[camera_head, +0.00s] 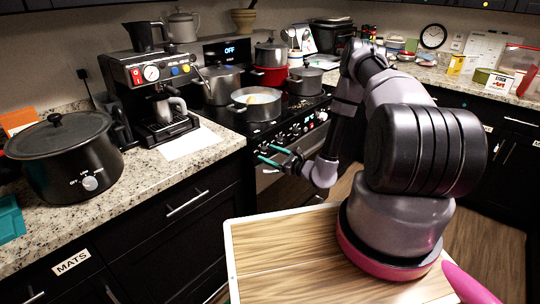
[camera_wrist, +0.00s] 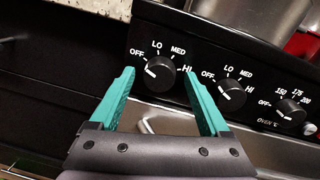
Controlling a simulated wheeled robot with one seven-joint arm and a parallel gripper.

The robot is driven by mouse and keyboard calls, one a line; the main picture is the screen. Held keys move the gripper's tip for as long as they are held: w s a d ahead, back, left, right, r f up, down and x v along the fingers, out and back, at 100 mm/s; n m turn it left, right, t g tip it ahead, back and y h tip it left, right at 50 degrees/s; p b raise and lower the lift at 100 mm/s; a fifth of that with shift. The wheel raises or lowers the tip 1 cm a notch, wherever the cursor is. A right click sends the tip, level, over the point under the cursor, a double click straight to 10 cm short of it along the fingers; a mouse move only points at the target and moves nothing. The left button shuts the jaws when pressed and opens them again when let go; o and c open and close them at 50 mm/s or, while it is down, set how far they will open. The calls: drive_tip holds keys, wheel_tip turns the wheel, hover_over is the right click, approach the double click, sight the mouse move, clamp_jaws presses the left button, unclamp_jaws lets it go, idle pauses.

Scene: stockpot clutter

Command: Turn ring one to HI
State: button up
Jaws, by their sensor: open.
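In the wrist view a black knob (camera_wrist: 158,73) sits on the stove's dark front panel, ringed by OFF, LO, MED and HI. Its white mark is on its left side, toward the OFF side. My gripper (camera_wrist: 158,72) is open, with one teal finger on each side of this knob; I cannot tell whether they touch it. A second knob (camera_wrist: 231,94) with the same labels is to the right, its mark also on the left. No ring number is readable. In the head view my gripper (camera_head: 273,154) is at the stove front (camera_head: 290,135).
An oven knob (camera_wrist: 291,110) is further right. A pan (camera_head: 254,105), a steel pot (camera_head: 222,84) and other pots stand on the stove. A coffee machine (camera_head: 150,90) and a black slow cooker (camera_head: 65,155) are on the left counter.

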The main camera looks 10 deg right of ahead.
clamp_jaws()
